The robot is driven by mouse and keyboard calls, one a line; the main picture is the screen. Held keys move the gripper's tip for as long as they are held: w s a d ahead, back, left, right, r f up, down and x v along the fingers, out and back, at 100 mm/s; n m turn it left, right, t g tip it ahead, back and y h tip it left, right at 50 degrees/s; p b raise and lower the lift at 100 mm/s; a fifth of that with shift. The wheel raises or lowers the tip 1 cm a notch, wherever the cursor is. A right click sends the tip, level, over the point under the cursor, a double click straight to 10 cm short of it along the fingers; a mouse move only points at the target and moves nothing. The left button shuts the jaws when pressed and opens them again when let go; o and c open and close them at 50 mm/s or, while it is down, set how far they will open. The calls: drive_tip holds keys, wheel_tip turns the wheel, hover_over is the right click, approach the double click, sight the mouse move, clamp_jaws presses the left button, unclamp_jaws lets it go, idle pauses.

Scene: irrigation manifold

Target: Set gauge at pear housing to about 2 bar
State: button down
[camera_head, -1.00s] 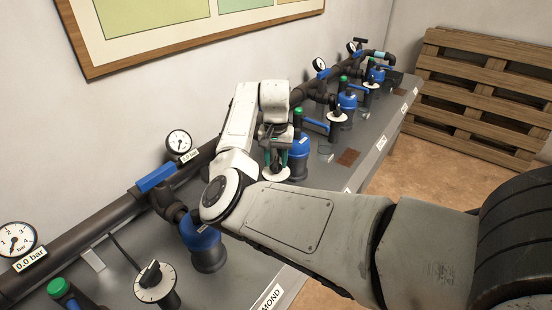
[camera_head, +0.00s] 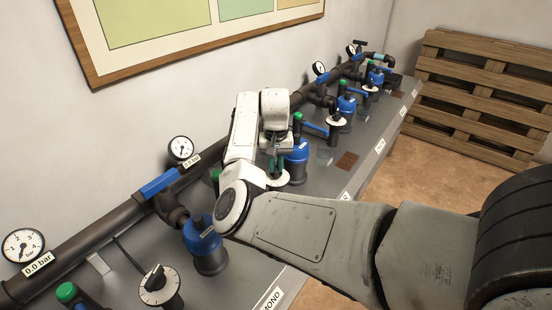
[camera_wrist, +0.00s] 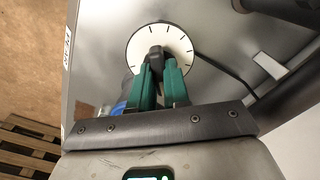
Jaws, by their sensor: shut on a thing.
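My gripper (camera_wrist: 158,78) has green fingers shut on the black knob (camera_wrist: 155,53) of a white dial with tick marks (camera_wrist: 178,40). In the head view my gripper (camera_head: 272,163) is at the white dial (camera_head: 279,178), left of a blue filter housing (camera_head: 297,162); the knob is hidden there. A label (camera_wrist: 67,48) beside the dial seems to read PEAR but is small. The round gauge (camera_head: 181,148) on the pipe to the left has a tag (camera_head: 191,161) that seems to read 0.0 bar. I cannot tell the knob's pointer direction.
A nearer gauge (camera_head: 22,245) reads 0.0 bar, with a nearer dial (camera_head: 158,286) and blue housing (camera_head: 206,246) on the DIAMOND section. More housings (camera_head: 346,106) and gauges (camera_head: 320,68) stand farther along the grey bench (camera_head: 330,180). Pallets (camera_head: 480,95) lean against the back wall.

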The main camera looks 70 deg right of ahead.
sight(276, 166)
drive_tip(key=shift+r+n+p, duration=0.3)
drive_tip(key=shift+n+p, duration=0.5)
drive_tip(key=shift+f+n+p, duration=0.2)
drive_tip(key=shift+n+p, duration=0.1)
drive_tip(key=shift+n, duration=0.1)
drive_tip(key=shift+w, duration=0.1)
drive_tip(key=c, duration=1.1)
unclamp_jaws()
wheel_tip(276, 166, up, 11)
drive_tip(key=b, duration=0.1)
drive_tip(key=shift+f, duration=0.15)
